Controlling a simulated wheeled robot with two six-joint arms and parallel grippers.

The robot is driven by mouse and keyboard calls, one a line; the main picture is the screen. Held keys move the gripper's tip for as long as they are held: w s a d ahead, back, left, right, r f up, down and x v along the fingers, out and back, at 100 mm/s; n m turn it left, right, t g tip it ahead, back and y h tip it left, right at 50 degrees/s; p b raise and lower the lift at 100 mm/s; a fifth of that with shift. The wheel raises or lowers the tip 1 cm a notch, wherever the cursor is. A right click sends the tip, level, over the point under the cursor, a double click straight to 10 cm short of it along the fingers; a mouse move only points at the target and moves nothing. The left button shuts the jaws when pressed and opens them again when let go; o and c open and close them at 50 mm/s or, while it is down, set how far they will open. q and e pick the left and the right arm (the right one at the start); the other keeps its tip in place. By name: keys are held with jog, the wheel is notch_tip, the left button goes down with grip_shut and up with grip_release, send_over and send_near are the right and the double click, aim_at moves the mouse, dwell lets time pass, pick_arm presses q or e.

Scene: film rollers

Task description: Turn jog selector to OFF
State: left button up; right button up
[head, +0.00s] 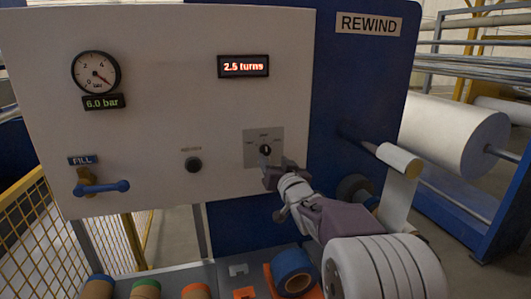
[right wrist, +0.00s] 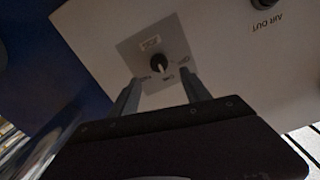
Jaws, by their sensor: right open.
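The jog selector (head: 265,149) is a small black knob on a grey square plate on the white panel, under the display. In the right wrist view the knob (right wrist: 159,63) and its plate appear upside down, with small labels too blurred to read surely. I cannot tell which label the knob points to. My right gripper (head: 271,175) is just below and in front of the knob. In the right wrist view its two fingers (right wrist: 160,92) are apart, with nothing between them, and the knob shows beyond their tips. My left gripper is not in view.
The panel holds a gauge (head: 96,72), a red-lit display (head: 243,66) reading 2.5 turns, a black button (head: 193,164) and a blue valve lever (head: 102,187). A roller (head: 399,160) juts out at right. Tape rolls (head: 293,270) lie below.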

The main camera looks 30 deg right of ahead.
aim_at(267, 151)
jog(key=p+x, duration=0.1)
jog(key=x, duration=0.7)
jog(key=shift+f, duration=0.1)
jog(key=shift+s, duration=0.1)
grip_shut()
